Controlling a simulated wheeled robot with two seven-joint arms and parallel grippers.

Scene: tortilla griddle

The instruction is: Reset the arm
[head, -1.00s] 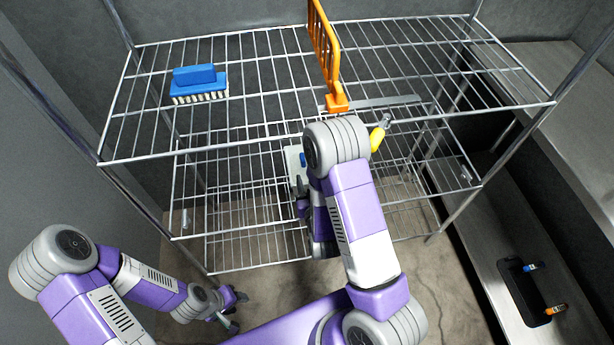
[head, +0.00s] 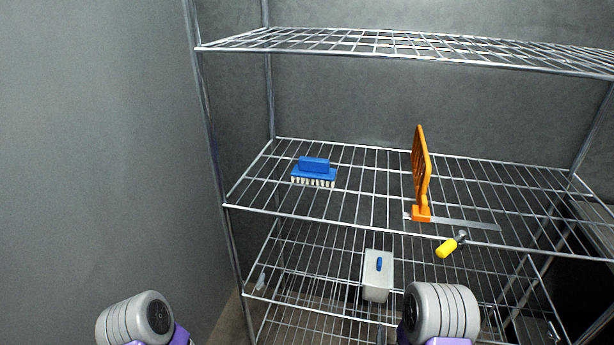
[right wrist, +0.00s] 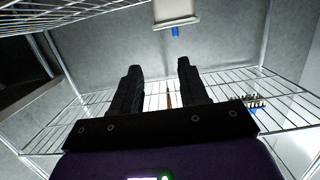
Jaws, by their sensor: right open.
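My right gripper (right wrist: 157,75) shows in the right wrist view, its two black fingers apart with nothing held between them. In the head view it is mostly hidden behind my right arm (head: 440,312) at the bottom. My left arm (head: 137,318) shows only a joint at the bottom left of the head view, and the left gripper is out of the picture. A wire rack (head: 345,205) stands ahead of both arms.
A grey box with a blue knob (head: 378,275) is lower down. The top shelf (head: 400,43) is empty.

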